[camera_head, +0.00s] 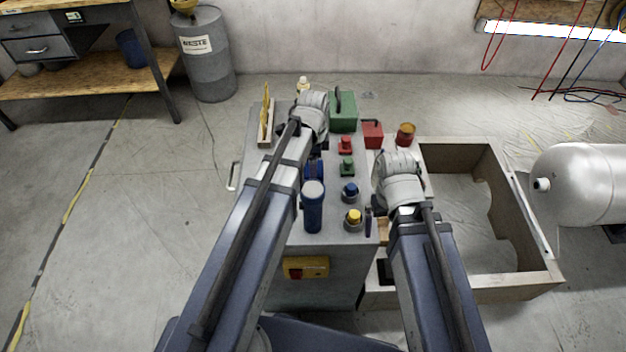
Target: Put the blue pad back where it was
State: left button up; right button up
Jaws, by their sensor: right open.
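A blue pad-like piece (350,190) stands on the grey bench top (333,232), in a column with a red piece (345,146), a green piece (347,168) and a yellow piece (353,217). Another blue object (314,170) is partly hidden beside my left arm; I cannot tell which blue item is the pad. My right gripper (379,212) is open, right of the column at the bench's right edge, mostly hidden under its wrist. My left gripper (322,145) is largely hidden under its wrist over the far part of the bench; its jaws do not show.
A blue cylinder (313,208) stands near the bench's front. A green box (343,112), a red box (372,134) and an orange-red can (405,134) are at the back. An open wooden crate (495,290) and a white tank (585,185) are to the right. Left floor is clear.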

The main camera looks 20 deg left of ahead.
pick_arm(q)
jog(key=shift+f+b, duration=1.8)
jog(key=shift+f, duration=0.1)
jog(key=shift+f, duration=0.15)
jog(key=o, duration=1.1)
jog(key=shift+c, duration=0.2)
notch_tip(320, 180, up, 12)
jog(key=p, duration=1.2)
jog(key=shift+r, duration=0.25)
jog(key=shift+f, duration=0.1)
notch_tip(320, 180, down, 12)
jog(key=b, duration=1.2)
